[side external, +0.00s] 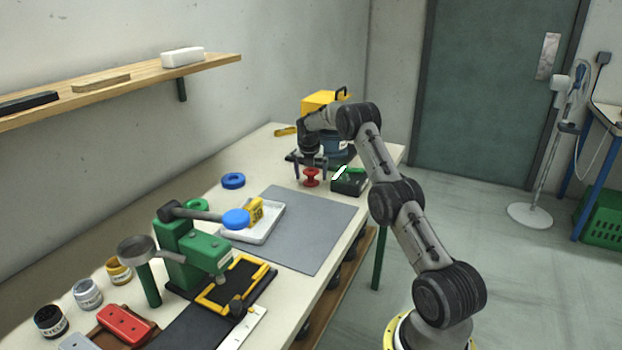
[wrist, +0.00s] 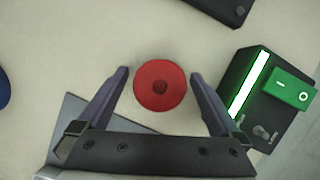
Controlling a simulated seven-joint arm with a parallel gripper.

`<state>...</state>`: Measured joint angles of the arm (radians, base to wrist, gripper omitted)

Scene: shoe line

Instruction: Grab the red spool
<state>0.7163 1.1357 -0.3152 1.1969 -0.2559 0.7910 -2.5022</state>
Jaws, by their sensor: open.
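The red spool (side external: 311,177) stands upright on the workbench, near the back end of the grey mat. In the wrist view the two fingertips (wrist: 159,73) lie left and right of the spool, with a gap on each side. Nothing is held. How far the fingers are above the bench is hard to tell.
A black box with a green switch (wrist: 292,88) stands close to the right of the spool. The grey mat (side external: 315,225), a white tray (side external: 262,236), a blue ring (side external: 233,181) and a green press (side external: 180,255) are nearer the camera.

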